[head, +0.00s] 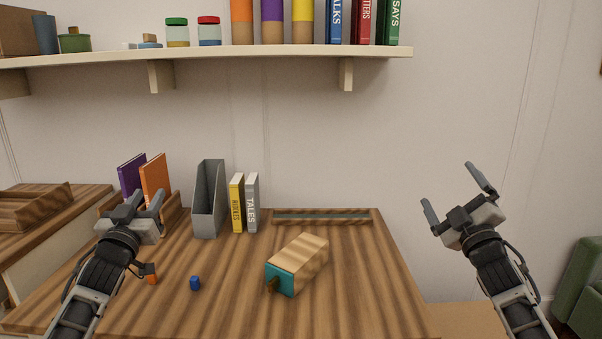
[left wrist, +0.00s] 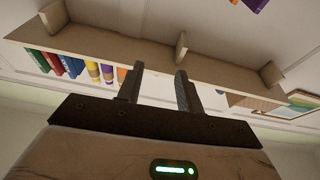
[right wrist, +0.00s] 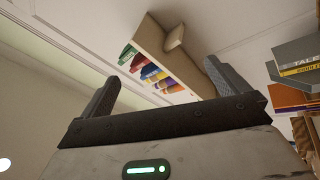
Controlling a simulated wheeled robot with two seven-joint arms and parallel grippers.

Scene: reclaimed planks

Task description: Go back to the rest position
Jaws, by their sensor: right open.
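My left gripper (head: 142,203) is raised over the left part of the desk, in front of the orange book. In the left wrist view its two fingers (left wrist: 160,80) stand apart with nothing between them. My right gripper (head: 450,186) is raised beyond the desk's right edge, against the bare wall. In the right wrist view its fingers (right wrist: 162,85) are wide apart and empty. Neither gripper touches any object that I can see.
On the wooden desk (head: 370,290) are a wooden box with a teal end (head: 308,256), a blue piece (head: 195,283), an orange piece (head: 152,279), a grey file holder (head: 207,205) and upright books (head: 237,205). A shelf (head: 250,51) spans above. A green chair (head: 585,290) stands right.

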